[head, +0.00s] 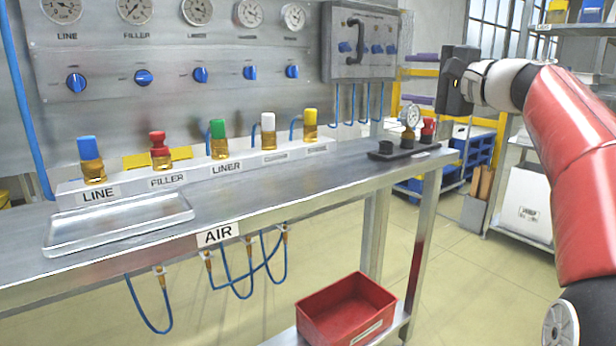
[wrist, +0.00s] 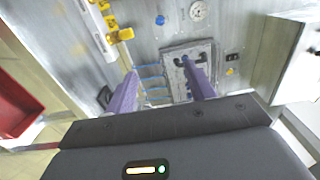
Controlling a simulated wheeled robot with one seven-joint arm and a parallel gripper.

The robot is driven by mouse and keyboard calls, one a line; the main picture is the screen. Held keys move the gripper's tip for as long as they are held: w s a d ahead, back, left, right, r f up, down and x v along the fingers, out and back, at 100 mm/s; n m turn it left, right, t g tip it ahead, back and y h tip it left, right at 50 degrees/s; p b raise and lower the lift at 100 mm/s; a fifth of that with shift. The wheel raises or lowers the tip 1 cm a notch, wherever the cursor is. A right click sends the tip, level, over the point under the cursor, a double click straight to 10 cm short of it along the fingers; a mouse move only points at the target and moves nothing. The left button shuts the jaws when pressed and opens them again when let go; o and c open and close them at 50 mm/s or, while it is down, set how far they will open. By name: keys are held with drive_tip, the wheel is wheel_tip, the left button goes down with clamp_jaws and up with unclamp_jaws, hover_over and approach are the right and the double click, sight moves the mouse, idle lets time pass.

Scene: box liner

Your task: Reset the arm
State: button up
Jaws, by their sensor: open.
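My gripper (head: 412,78) is raised above the right end of the steel bench (head: 250,205), in front of the wall panel. Its two purple fingers point left and stand wide apart. In the wrist view the gripper (wrist: 160,68) is open, with nothing between the fingers. Blue hoses and the grey valve box (wrist: 172,58) show beyond the fingers. My red arm comes in from the right of the head view, clear of the bench.
Several colour-capped fittings stand along the bench back, including a green-capped one (head: 218,139). A metal tray (head: 120,222) lies at left. A red bin (head: 347,310) sits below. The bench front is mostly clear.

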drive_tip(key=s+a+f+n+g+h, duration=0.3)
drive_tip(key=s+a+f+g+h, duration=0.1)
drive_tip(key=s+f, duration=0.75)
drive_tip(key=s+a+f+n+g+h, duration=0.3)
drive_tip(key=s+a+f, duration=0.35)
drive_tip(key=f, duration=0.85)
drive_tip(key=s+d+f+n+g+h, duration=0.1)
drive_tip(key=s+d+f+n, duration=0.1)
drive_tip(key=s+f, duration=0.4)
drive_tip(key=s+d+f+n+g+h, duration=0.1)
drive_tip(key=s+d+f+n+h, duration=0.1)
drive_tip(key=s+f, duration=0.5)
drive_tip(key=shift+s+d+f+n+h, duration=0.15)
drive_tip(key=shift+s+d+n+h, duration=0.15)
drive_tip(key=shift+s+d+n, duration=0.4)
